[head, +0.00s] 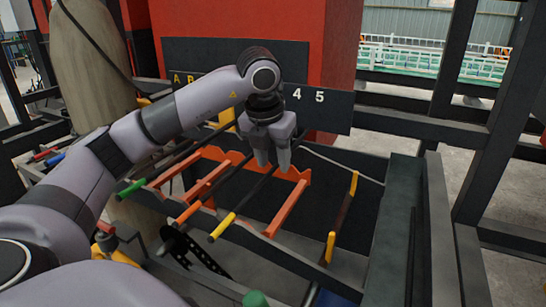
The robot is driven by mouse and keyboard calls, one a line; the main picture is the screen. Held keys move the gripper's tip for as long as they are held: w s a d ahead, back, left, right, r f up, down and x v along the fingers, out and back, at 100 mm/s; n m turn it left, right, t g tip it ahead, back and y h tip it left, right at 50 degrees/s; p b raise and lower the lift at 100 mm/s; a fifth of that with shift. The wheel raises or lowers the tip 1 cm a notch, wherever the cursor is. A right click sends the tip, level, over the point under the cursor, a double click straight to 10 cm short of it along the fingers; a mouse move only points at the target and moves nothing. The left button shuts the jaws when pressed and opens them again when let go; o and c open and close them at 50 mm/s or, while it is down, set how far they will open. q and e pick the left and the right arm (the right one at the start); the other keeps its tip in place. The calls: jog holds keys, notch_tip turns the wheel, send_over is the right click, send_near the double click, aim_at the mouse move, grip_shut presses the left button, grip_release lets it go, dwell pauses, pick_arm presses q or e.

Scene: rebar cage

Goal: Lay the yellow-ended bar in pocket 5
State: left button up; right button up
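The yellow-ended bar (240,208) is dark, with its yellow end (222,228) toward me. It slants up to the right across the orange rack (287,209). My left gripper (273,170) points down over the bar's far part, with its fingertips on either side of the bar's line. There is a narrow gap between the fingers; I cannot tell whether they press on the bar. The digits 4 and 5 show on the dark board (335,110) behind. Pocket 5 itself cannot be made out clearly. My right gripper is not in view.
A green-ended bar (130,189) and an orange-ended bar (188,215) lie left of the yellow-ended one. A dark strip with yellow-orange ends (343,214) is at the right. Dark frame beams (398,215) bound the right side.

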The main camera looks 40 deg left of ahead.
pick_arm(q)
jog(key=v, duration=0.7)
jog(key=shift+r, duration=0.1)
dwell(0.5)
